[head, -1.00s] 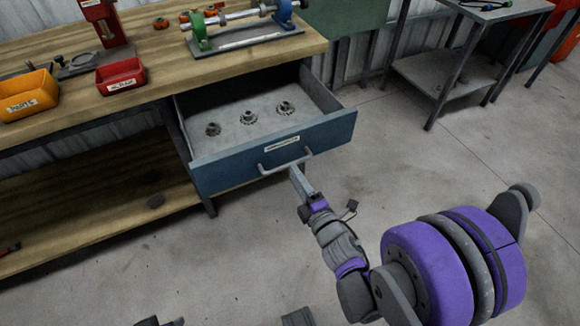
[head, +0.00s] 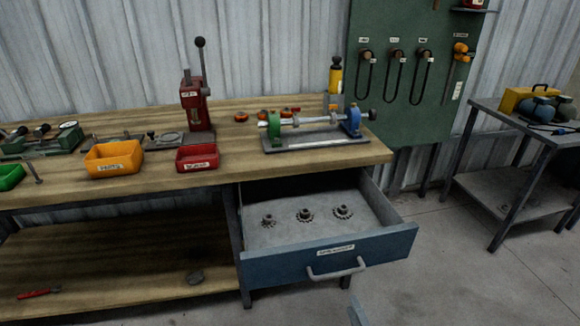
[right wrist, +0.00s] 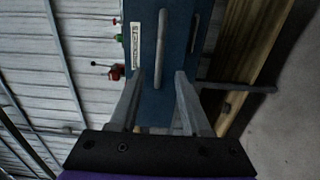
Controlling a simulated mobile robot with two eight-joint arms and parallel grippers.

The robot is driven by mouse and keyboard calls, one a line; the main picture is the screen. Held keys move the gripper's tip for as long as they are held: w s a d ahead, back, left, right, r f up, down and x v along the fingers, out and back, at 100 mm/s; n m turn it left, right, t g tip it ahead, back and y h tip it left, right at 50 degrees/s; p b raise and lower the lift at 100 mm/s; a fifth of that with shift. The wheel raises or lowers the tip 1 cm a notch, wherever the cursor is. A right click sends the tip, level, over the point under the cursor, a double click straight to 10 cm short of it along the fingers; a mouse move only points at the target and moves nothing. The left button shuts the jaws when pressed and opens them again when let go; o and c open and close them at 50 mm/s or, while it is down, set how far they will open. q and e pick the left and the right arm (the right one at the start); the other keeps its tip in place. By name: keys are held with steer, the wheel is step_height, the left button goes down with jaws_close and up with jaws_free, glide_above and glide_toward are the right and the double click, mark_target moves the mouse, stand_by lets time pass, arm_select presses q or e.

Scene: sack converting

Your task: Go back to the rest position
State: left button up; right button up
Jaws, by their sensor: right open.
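My right gripper (right wrist: 160,74) is open, with two grey fingers spread in the right wrist view. The drawer handle (right wrist: 160,45), a grey bar on the blue drawer front, shows beyond and between the fingertips. In the head view only a grey finger of that gripper (head: 357,311) shows at the bottom edge, below the handle (head: 338,270) and apart from it. The blue drawer (head: 300,262) stands pulled out under the bench, with three gears (head: 305,214) in a row inside. My left gripper is in neither view.
The wooden bench (head: 215,185) carries orange (head: 114,158) and red (head: 197,158) bins, a red press (head: 195,105) and a shaft fixture (head: 315,130). A side table (head: 520,125) stands at right. The concrete floor (head: 440,270) right of the drawer is clear.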

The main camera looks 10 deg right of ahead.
steer(key=s+d+f+m+g+h, duration=0.1)
steer(key=d+f+m+g+h, duration=0.4)
steer(key=m, duration=0.6)
steer(key=s+a+m+g+y, duration=0.5)
steer(key=s+a+m+g, duration=0.35)
steer(key=s, duration=0.55)
arm_select(q)
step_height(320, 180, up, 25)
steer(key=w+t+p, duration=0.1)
steer(key=p, duration=2)
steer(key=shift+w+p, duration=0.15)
steer(key=shift+p, duration=0.2)
arm_select(e)
step_height(320, 180, up, 24)
steer(key=w+n, duration=0.1)
steer(key=w, duration=0.1)
steer(key=shift+w+a+t+h, duration=0.15)
steer(key=shift+a+t+h, duration=0.15)
steer(key=shift+t, duration=0.15)
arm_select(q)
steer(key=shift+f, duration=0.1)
arm_select(e)
steer(key=shift+f, duration=0.1)
